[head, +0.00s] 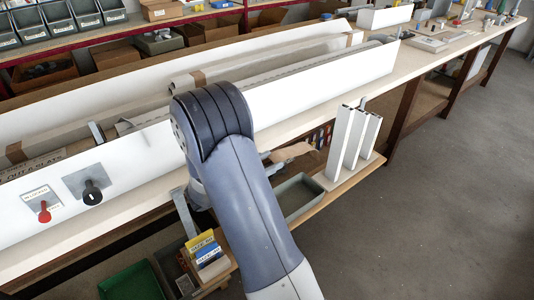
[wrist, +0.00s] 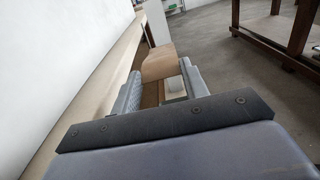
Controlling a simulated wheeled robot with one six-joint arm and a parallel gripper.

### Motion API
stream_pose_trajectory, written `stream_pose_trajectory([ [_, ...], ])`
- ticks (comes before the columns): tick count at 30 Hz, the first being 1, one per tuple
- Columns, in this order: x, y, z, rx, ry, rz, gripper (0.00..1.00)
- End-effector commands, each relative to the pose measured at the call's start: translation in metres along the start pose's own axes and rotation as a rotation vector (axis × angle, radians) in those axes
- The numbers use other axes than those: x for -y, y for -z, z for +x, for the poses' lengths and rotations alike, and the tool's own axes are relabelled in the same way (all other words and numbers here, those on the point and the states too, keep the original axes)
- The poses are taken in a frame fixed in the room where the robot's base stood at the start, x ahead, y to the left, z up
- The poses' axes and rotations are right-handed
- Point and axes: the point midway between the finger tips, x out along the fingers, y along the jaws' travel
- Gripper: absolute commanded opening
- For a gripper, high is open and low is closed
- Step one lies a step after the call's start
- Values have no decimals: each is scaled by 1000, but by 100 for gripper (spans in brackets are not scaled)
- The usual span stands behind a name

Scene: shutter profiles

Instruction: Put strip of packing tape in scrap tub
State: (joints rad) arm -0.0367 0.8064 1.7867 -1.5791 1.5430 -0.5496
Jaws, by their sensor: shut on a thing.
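The strip of packing tape (head: 292,152) is a tan, flat piece with an uneven edge. My gripper (head: 272,161) is shut on it and holds it out past the front of the bench, mostly behind my arm in the head view. In the wrist view, the tan strip (wrist: 160,64) sticks out between the two grey fingers of my gripper (wrist: 160,78). A grey open tub (head: 300,197) stands on the lower shelf, below the strip. A green tub (head: 132,282) stands low at the bottom left. I see no label telling which is the scrap tub.
White upright profiles (head: 355,142) stand on a board right of the grey tub. A long white profile (head: 330,88) lies along the bench (head: 425,62). Yellow and blue boxes (head: 205,250) sit left of my arm. The floor at right is clear.

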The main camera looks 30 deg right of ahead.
Motion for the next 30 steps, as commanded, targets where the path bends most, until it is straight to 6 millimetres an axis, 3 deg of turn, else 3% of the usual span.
stream_pose_trajectory([
  [18, -3, -3, -7, 1, -21, 0, 21],
  [30, -3, 34, -6, 1, -20, 0, 21],
])
